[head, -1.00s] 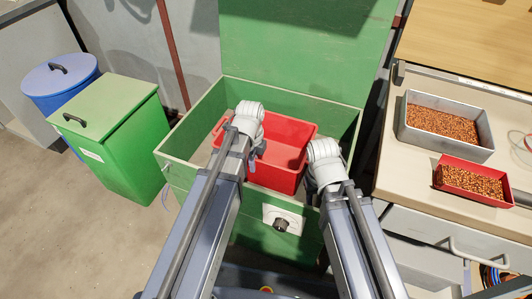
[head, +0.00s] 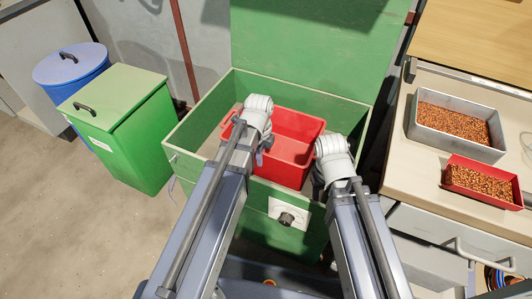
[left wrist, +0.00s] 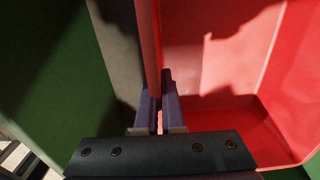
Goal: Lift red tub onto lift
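The red tub (head: 296,150) sits inside the open green chest (head: 180,145), near its front wall. My left gripper (left wrist: 160,112) is at the tub's left side. In the left wrist view its two fingers stand close on either side of the tub's thin red wall (left wrist: 152,45), with a red strip between them. In the head view the left wrist covers part of that rim. My right gripper (head: 320,185) is at the chest's front right, near the tub's right side. Its fingers are hidden behind its wrist. I cannot make out a lift.
The chest's raised lid (head: 310,45) stands behind. A green bin (head: 125,125) and a blue bin (head: 70,70) stand at the left. At the right, a workbench (head: 400,150) holds a grey tray (head: 455,143) and a small red tray (head: 483,198) of copper-coloured granules. Floor at front left is clear.

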